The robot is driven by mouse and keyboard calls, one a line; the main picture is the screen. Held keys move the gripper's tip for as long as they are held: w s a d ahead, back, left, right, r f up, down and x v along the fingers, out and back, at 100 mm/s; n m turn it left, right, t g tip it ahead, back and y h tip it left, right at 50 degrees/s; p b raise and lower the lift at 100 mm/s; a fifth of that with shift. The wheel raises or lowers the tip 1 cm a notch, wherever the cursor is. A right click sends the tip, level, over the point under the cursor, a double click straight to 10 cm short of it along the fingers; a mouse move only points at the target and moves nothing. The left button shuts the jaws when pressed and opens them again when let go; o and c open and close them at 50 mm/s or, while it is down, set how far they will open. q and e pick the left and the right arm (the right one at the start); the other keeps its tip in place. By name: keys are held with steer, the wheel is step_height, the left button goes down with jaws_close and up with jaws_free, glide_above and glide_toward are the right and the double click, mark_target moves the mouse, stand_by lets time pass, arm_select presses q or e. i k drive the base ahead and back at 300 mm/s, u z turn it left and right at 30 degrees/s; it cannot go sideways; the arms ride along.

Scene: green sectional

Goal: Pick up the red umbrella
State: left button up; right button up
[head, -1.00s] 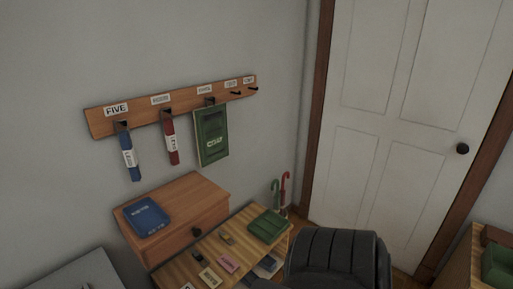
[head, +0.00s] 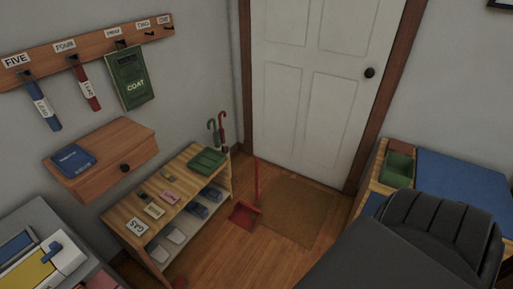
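The red umbrella (head: 222,128) stands upright in the corner left of the door, behind the far end of the wooden shelf. Its curved red handle shows; its lower part is hidden by the shelf. A green umbrella (head: 212,130) with a curved handle stands right beside it, on its left. A dark, ribbed part of my own body fills the lower right of the head view, far from the umbrellas. I see no gripper fingers in this view.
The low shelf (head: 122,214) holds labels, a green folded item (head: 207,160) and shoes. A red dustpan (head: 243,213) with an upright handle stands on the floor before the doormat (head: 297,212). A desk with a blue top (head: 462,182) is at right. Open floor lies between.

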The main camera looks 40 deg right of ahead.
mark_target(221, 130)
steer(key=z, duration=0.45)
steer(key=i, duration=0.45)
steer(key=z, duration=0.9)
steer(key=i, duration=1.2)
steer(key=u, duration=0.4)
